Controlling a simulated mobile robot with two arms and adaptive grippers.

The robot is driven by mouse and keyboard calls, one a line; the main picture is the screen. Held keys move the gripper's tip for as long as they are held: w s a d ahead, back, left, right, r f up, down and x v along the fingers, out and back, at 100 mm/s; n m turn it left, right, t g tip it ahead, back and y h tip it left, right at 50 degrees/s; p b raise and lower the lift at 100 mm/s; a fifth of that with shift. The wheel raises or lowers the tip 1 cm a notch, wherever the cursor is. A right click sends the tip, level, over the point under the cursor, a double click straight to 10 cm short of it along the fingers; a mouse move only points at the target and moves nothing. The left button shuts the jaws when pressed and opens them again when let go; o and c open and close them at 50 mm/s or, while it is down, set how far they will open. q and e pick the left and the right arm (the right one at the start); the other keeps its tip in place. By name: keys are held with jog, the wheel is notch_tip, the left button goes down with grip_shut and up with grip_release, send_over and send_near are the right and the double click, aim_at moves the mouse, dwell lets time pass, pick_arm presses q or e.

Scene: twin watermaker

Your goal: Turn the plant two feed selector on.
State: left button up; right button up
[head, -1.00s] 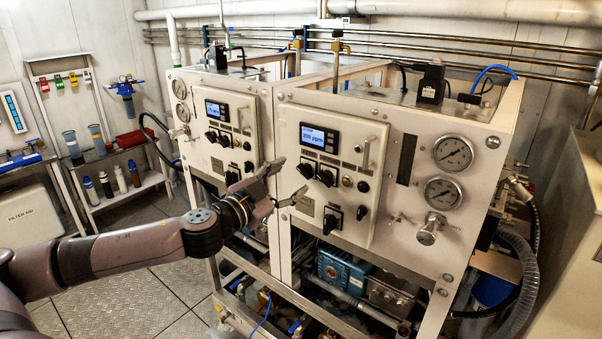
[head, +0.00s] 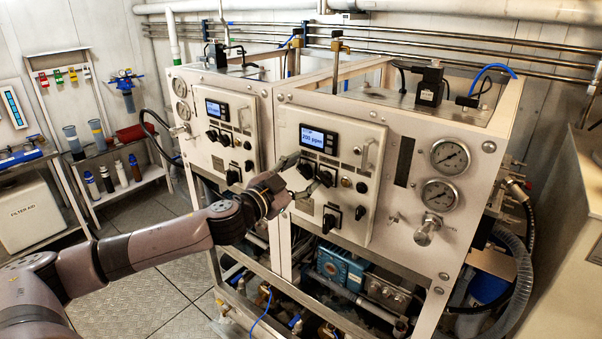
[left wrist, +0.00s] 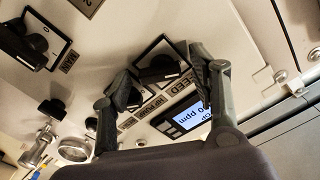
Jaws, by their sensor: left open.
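The plant two feed selector is a black rotary knob (head: 307,168) below the lit display on the right-hand panel. It also shows in the left wrist view as a black knob (left wrist: 160,68) on a square plate, beside a label reading FEED. My left gripper (head: 304,172) is open at the panel, its fingers on either side of this knob. In the left wrist view my left gripper (left wrist: 163,78) spans the knob; whether a finger touches it I cannot tell. The knob's exact angle is hard to read. My right gripper is not in view.
The HP pump knob (head: 326,178) sits close to the right of the feed selector, near one finger. A larger switch (head: 331,221) is lower on the panel. A display (head: 319,138) is above and gauges (head: 450,156) are to the right. The left-hand unit (head: 217,130) has similar knobs.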

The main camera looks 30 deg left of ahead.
pick_arm(q)
jog(key=shift+c, duration=0.6)
jog(key=c, duration=1)
jog(key=shift+c, duration=0.2)
jog(key=shift+m, duration=0.4)
jog(key=m, duration=0.5)
jog(key=shift+f, duration=0.1)
jog(key=m+p, duration=0.1)
jog(key=m, duration=0.5)
jog(key=shift+a+f, duration=0.1)
jog(key=shift+m, duration=0.3)
jog(key=o, duration=1.2)
jog(key=shift+c, duration=0.2)
